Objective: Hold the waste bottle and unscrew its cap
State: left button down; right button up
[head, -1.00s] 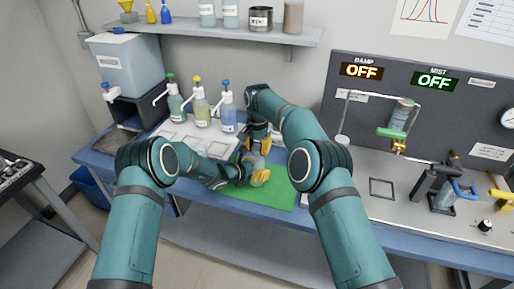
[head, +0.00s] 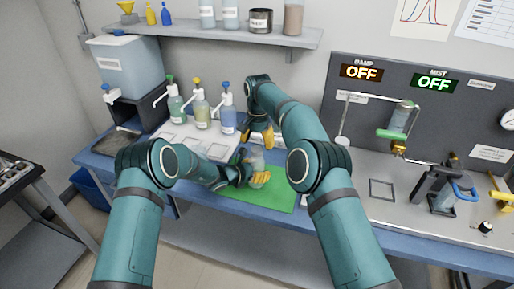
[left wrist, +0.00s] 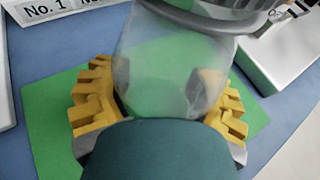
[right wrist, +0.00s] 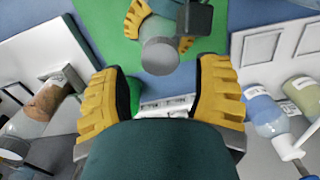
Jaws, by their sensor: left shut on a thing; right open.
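The waste bottle is clear with a round grey top. My left gripper (head: 255,177) is shut around its body, above the green mat (head: 285,198). In the left wrist view the clear bottle (left wrist: 165,75) stands between my left gripper's yellow fingers (left wrist: 160,105). In the right wrist view the grey cap (right wrist: 160,56) shows end-on, on the bottle as far as I can tell. My right gripper (head: 257,137) is behind and above the bottle in the head view. In the right wrist view its fingers (right wrist: 157,95) are spread with nothing held between them.
Pump bottles, green (head: 175,104), yellow (head: 201,112) and blue (head: 228,113), stand behind on the left. A white tray (head: 185,134) lies beside the mat. A shelf (head: 210,32) is overhead. The mist station (head: 400,115) is at right.

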aim_at(257, 149)
jog(key=shift+o, duration=0.4)
jog(key=shift+r, duration=0.5)
jog(key=m, duration=0.1)
jog(key=r+m, duration=0.1)
jog(key=m, duration=0.3)
jog(key=shift+r, duration=0.25)
jog(key=m, duration=0.1)
jog(key=r+m, duration=0.1)
jog(key=m, duration=0.5)
jog(key=shift+r, duration=0.4)
jog(key=shift+f, duration=3.9)
jog(key=shift+c, duration=0.2)
grip_shut()
